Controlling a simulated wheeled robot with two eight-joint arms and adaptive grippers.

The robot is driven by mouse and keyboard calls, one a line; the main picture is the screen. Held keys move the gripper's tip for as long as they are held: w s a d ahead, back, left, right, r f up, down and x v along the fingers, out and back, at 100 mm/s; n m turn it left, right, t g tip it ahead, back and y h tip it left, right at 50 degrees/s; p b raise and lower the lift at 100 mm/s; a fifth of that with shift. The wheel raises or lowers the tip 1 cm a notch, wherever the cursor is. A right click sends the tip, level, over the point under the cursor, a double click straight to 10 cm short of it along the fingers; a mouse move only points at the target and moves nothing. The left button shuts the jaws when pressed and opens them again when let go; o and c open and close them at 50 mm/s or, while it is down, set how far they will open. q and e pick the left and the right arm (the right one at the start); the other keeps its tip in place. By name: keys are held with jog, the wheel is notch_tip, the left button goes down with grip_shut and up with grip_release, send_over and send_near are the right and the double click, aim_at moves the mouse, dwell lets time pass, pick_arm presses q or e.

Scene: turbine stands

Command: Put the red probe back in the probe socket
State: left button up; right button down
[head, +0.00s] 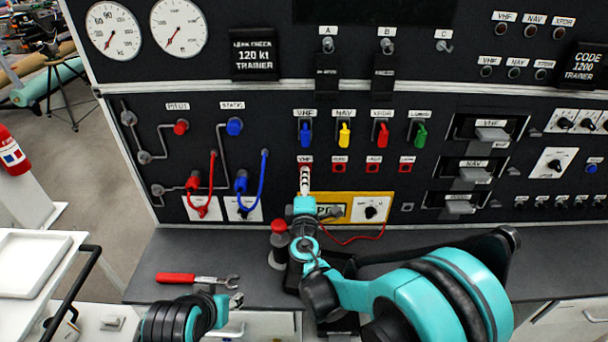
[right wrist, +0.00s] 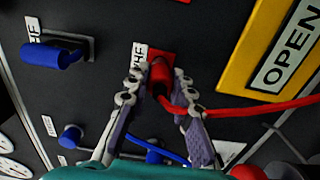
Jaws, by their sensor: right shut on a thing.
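The red probe (right wrist: 160,78) is between the fingers of my right gripper (right wrist: 156,92), which is shut on it. Its tip end meets or is very close to the red square jack (right wrist: 174,62) under the VHF label; I cannot tell how far it is in. A red cable (right wrist: 255,109) runs from the probe to the yellow meter panel (head: 382,198). In the head view my right gripper (head: 305,180) hides the probe. My left gripper (head: 237,300) is low, near the bench's front edge.
A red-handled wrench (head: 195,279) lies on the bench (head: 150,256) by my left gripper. Blue (head: 305,133), yellow (head: 344,134), red and green levers sit above the jack row. Red (head: 212,180) and blue (head: 262,180) hoses hang at the left.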

jog(key=shift+s, duration=0.35)
jog(key=shift+s, duration=0.15)
jog(key=shift+s, duration=1.4)
